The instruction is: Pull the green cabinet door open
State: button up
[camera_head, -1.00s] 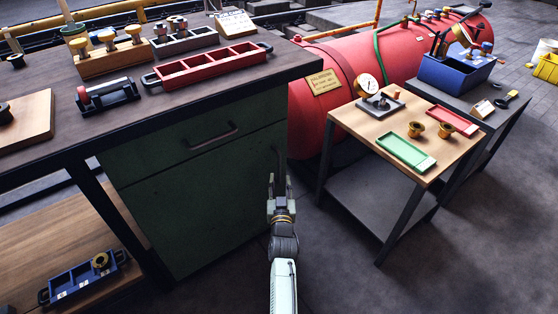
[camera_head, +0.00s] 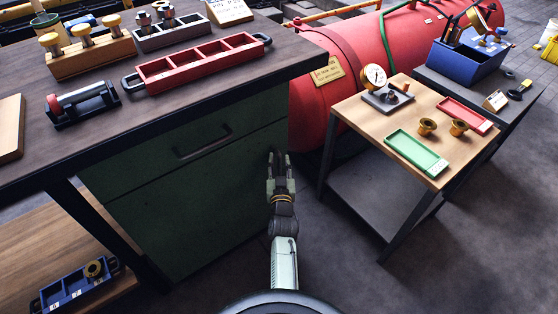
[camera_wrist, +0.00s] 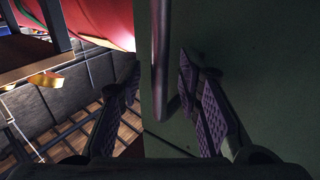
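The green cabinet door (camera_head: 185,222) is the lower front panel of the workbench in the head view, and it looks shut. It also fills the middle of the wrist view (camera_wrist: 230,35). Its upright dark bar handle (camera_wrist: 160,60) shows in the wrist view; in the head view my gripper hides it or it blends in. My gripper (camera_head: 279,160) is at the door's right edge, fingers apart. In the wrist view the two fingers (camera_wrist: 157,85) lie on either side of the bar, with gaps visible. I cannot tell how deep the bar sits between them.
A drawer with a handle (camera_head: 203,142) is above the door. A small wooden-topped table (camera_head: 405,95) stands to the right, with a green tray (camera_head: 416,155) and a gauge (camera_head: 375,78). A red tank (camera_head: 335,45) lies behind. Floor between bench and table is clear.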

jog(key=shift+c, duration=0.3)
grip_shut()
dwell(0.5)
